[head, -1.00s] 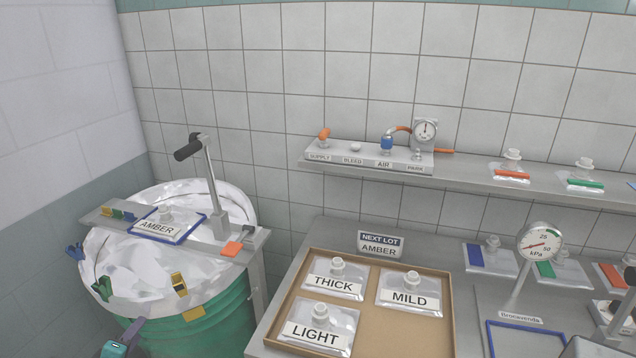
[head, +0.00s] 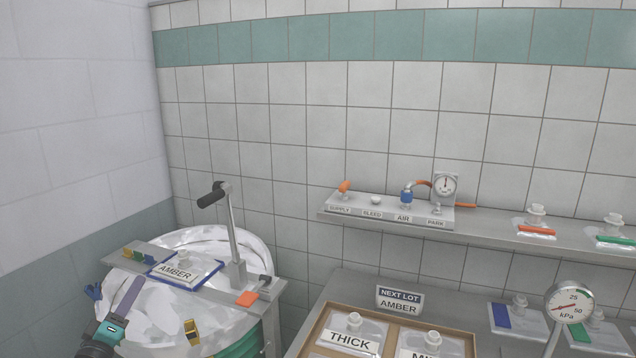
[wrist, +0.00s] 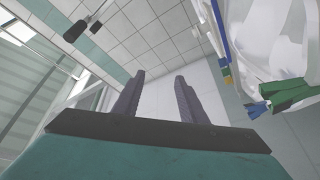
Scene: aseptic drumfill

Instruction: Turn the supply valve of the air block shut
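The air block (head: 390,216) is a pale grey bar on the wall shelf in the head view. Its supply valve (head: 345,186) has an orange handle at the left end, above the SUPPLY label. The handle looks tilted, but its exact setting is too small to tell. My gripper (head: 133,284) is at the lower left in front of the drum, well apart from the valve. In the wrist view its two dark fingers (wrist: 160,82) are spread with nothing between them. The air block does not show in the wrist view.
The drum's liner (head: 225,245) and a metal bridge with a lever (head: 232,225) stand between my gripper and the block. A gauge (head: 445,186), blue fitting and orange hose sit right on the block. A tray (head: 318,335) of pouches lies below. Wall above the shelf is clear.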

